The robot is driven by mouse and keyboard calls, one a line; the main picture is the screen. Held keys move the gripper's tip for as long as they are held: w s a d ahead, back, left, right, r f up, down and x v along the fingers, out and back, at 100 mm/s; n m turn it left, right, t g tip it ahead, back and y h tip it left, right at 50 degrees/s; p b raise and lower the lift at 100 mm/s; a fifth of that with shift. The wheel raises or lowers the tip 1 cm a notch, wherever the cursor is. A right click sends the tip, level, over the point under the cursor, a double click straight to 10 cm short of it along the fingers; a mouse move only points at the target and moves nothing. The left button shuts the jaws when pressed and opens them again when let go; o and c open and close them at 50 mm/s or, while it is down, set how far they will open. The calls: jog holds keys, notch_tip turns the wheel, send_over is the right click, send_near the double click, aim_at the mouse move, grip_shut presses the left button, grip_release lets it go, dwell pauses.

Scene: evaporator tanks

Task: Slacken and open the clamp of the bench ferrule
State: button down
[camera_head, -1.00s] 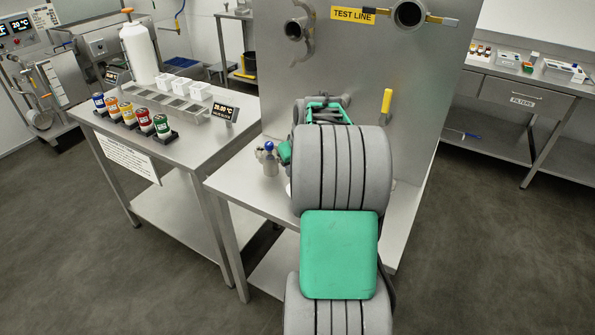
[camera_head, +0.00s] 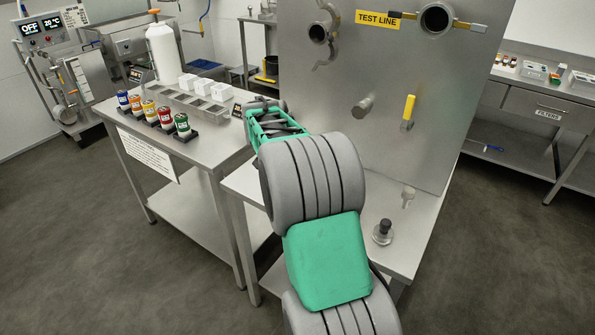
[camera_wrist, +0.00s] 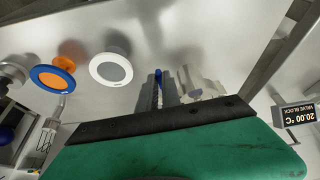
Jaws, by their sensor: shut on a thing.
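In the wrist view my gripper (camera_wrist: 160,90) has its grey fingers shut around a narrow blue piece (camera_wrist: 159,74), which looks like the blue knob of the clamp. A pale metal fitting (camera_wrist: 198,82), likely the bench ferrule with its clamp, stands just right of the fingers. Its details are blurred, and I cannot tell whether the clamp is slack or tight. In the head view my arm hides the fingertips, the blue knob and the ferrule.
The wrist view shows a white-rimmed disc (camera_wrist: 110,69) and a blue-rimmed disc (camera_wrist: 52,78) left of the fingers. In the head view a black-knobbed part (camera_head: 383,232) and a small fitting (camera_head: 408,197) stand on the bench. The upright panel (camera_head: 340,80) carries a yellow handle (camera_head: 409,108).

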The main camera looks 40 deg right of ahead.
jog(key=shift+w+a+r+m+g+p, duration=0.1)
jog(key=shift+w+a+m+g+p, duration=0.15)
jog(key=shift+m, duration=0.3)
jog(key=shift+w+m+g+p, duration=0.15)
jog(key=shift+w+m, duration=0.2)
jog(key=shift+m, duration=0.2)
jog(key=c, duration=1.5)
grip_release()
jog(key=shift+c, duration=0.2)
jog(key=v, duration=0.7)
jog(key=shift+a+r, duration=0.25)
jog(key=shift+r, duration=0.05)
